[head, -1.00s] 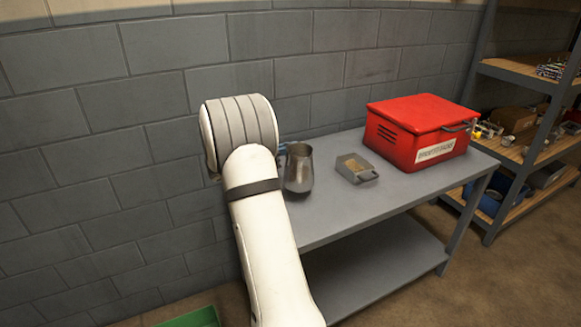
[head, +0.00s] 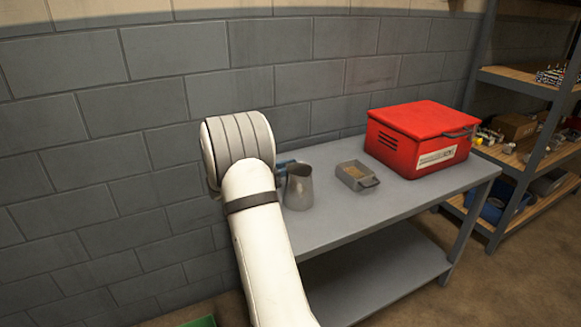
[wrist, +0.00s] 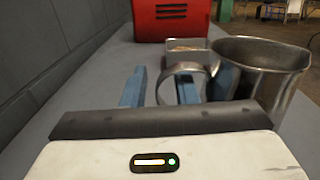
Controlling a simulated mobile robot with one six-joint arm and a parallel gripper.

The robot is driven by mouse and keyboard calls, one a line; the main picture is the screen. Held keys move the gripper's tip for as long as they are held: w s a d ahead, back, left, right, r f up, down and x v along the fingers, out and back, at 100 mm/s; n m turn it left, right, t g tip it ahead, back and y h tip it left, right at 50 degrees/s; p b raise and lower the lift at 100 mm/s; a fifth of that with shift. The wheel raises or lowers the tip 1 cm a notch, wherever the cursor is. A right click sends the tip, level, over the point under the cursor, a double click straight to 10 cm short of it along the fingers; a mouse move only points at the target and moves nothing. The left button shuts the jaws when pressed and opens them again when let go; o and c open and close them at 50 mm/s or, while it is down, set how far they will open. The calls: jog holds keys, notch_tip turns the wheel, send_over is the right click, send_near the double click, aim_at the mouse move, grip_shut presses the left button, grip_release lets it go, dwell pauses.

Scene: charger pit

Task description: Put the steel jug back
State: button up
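The steel jug (head: 299,188) stands upright on the grey table, right beside the end of my arm in the head view. In the wrist view the jug (wrist: 265,75) is at the right, with its looped handle (wrist: 187,68) pointing toward my gripper. My gripper (wrist: 160,88) has two blue fingers spread apart. The near part of the handle lies between them, and the right finger shows through the loop. I see gaps beside the handle, so the fingers do not seem to clamp it. In the head view my arm hides most of the gripper.
A small metal tray (head: 357,176) sits right of the jug. A red box (head: 420,138) stands behind it on the grey table (head: 335,222). A block wall (head: 100,150) runs close along the back. Shelves (head: 530,150) stand at the right.

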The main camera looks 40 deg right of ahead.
jog(key=p+v, duration=0.3)
jog(key=v, duration=0.9)
jog(key=shift+p, duration=0.3)
jog(key=s+a+m+y, duration=0.1)
jog(key=s, duration=0.1)
jog(key=s+r+m+y, duration=0.1)
jog(key=s, duration=0.1)
jog(key=s+a+m+y, duration=0.1)
jog(key=s, duration=0.1)
jog(key=shift+s+a+r+g+y, duration=0.1)
jog(key=shift+a+r+g+y, duration=0.05)
jog(key=shift+a+g+y, duration=0.25)
jog(key=s+a+f+m+t+y, duration=0.1)
jog(key=s+a+m+t+y, duration=0.4)
jog(key=s+a+m+y, duration=0.8)
jog(key=s+a, duration=0.6)
jog(key=a, duration=0.3)
jog(key=shift+s+f+t+y, duration=0.2)
jog(key=shift+s+t+y, duration=0.2)
jog(key=shift+a, duration=0.1)
notch_tip(320, 180, up, 29)
jog(key=t+p, duration=0.1)
jog(key=p, duration=2.5)
jog(key=shift+s+r, duration=0.15)
